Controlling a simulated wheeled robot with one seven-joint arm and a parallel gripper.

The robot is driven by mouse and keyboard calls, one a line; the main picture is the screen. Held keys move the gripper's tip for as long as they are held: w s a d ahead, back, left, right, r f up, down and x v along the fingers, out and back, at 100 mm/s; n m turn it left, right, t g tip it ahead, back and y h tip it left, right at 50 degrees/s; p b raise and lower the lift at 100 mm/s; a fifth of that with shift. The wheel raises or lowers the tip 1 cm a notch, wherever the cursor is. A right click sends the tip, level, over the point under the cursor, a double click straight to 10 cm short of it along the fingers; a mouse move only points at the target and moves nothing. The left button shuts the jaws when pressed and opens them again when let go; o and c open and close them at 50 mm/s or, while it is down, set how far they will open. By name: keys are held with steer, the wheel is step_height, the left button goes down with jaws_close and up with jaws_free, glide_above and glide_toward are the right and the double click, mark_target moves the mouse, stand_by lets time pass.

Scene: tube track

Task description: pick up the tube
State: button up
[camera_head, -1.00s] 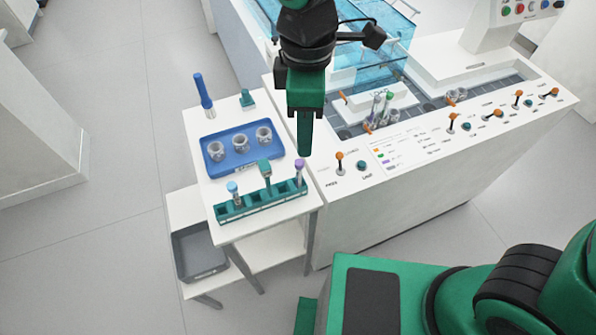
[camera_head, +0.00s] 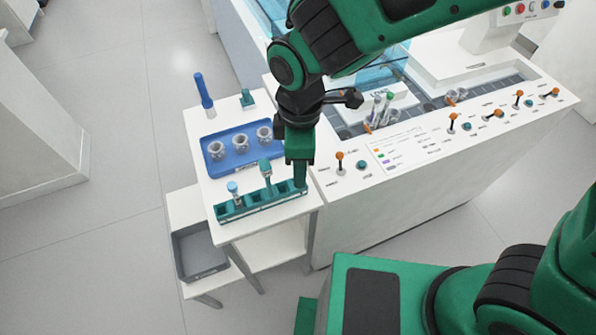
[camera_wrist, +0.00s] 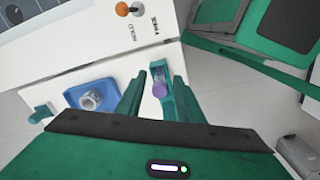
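A tube with a purple cap (camera_wrist: 159,90) shows in the wrist view, at the end of the teal rack (camera_head: 250,208). My gripper (camera_wrist: 160,77) is open, with one finger on each side of the purple cap and visible gaps between. In the head view my gripper (camera_head: 299,183) points down over the right end of the rack and hides the purple-capped tube. A tube with a light blue cap (camera_head: 233,188) stands near the rack's left end. A teal-topped piece (camera_head: 265,168) stands upright at the rack's middle.
A blue tray (camera_head: 217,171) with several clear cups lies behind the rack. A blue upright stick (camera_head: 203,90) and a small teal block (camera_head: 247,97) stand farther back. The white machine panel (camera_head: 400,150) with orange-tipped levers is to the right. A grey bin (camera_head: 201,250) sits lower left.

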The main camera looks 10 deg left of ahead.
steer(key=shift+f, duration=0.2)
steer(key=c, duration=0.8)
steer(key=shift+r, duration=0.15)
step_height(320, 180, up, 10)
steer(key=shift+f, duration=0.1)
steer(key=shift+f, duration=0.1)
steer(key=shift+f, duration=4.6)
